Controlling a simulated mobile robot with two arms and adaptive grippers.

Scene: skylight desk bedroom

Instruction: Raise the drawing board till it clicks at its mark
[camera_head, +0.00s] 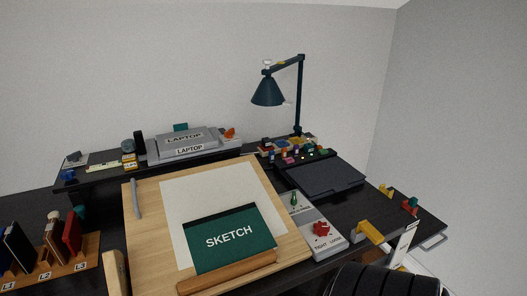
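The drawing board (272,190) is a pale wooden panel in the middle of the desk. A white paper sheet (215,185) lies on it, with a green pad marked SKETCH (230,255) over its lower part. A wooden ledge (228,273) runs along the board's near edge. A grey metal strip (136,200) lies at its left side. To its right is a grey panel (309,215) with a red knob (321,229) above the words TIGHT and LOOSE, and a small green pointer (294,197). The board's exact tilt is hard to tell. Neither gripper shows.
A dark blue lamp (267,92) stands at the back. A dark flat pad (322,178) lies right. A wooden rack (50,272) with labelled slots stands left. A black rounded object (385,282) is at front right.

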